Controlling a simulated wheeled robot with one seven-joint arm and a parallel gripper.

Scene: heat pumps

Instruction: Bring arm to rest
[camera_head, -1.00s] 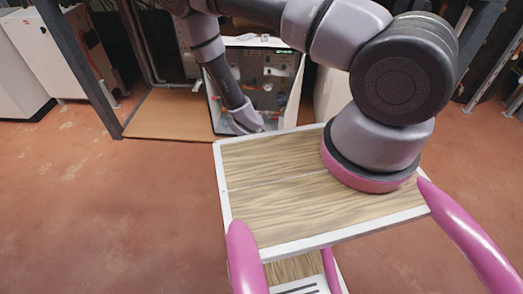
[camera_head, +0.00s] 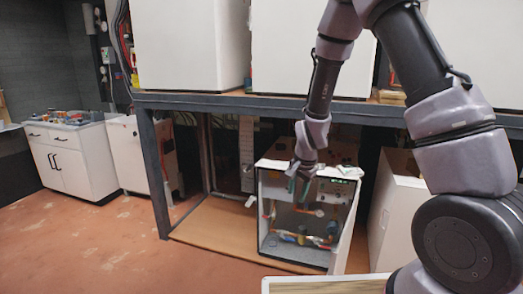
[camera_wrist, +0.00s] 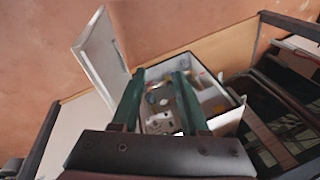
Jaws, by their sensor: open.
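My gripper (camera_head: 298,184) hangs at the end of my raised arm, in front of the upper part of an open heat pump unit (camera_head: 262,222). In the wrist view, the two green fingers of my gripper (camera_wrist: 158,78) are spread apart with nothing held between them. The unit's inside, with pipes and colourful fittings, shows between and beyond the fingers, and its white casing shows at the right (camera_wrist: 229,119). I cannot tell how far the fingertips are from the unit.
An open white door (camera_head: 345,232) stands at the unit's right; it also shows in the wrist view (camera_wrist: 102,55). The unit sits on a low wooden board (camera_head: 215,228) under a dark metal frame (camera_head: 190,101) carrying white boxes. Reddish floor (camera_head: 80,245) at the left is clear.

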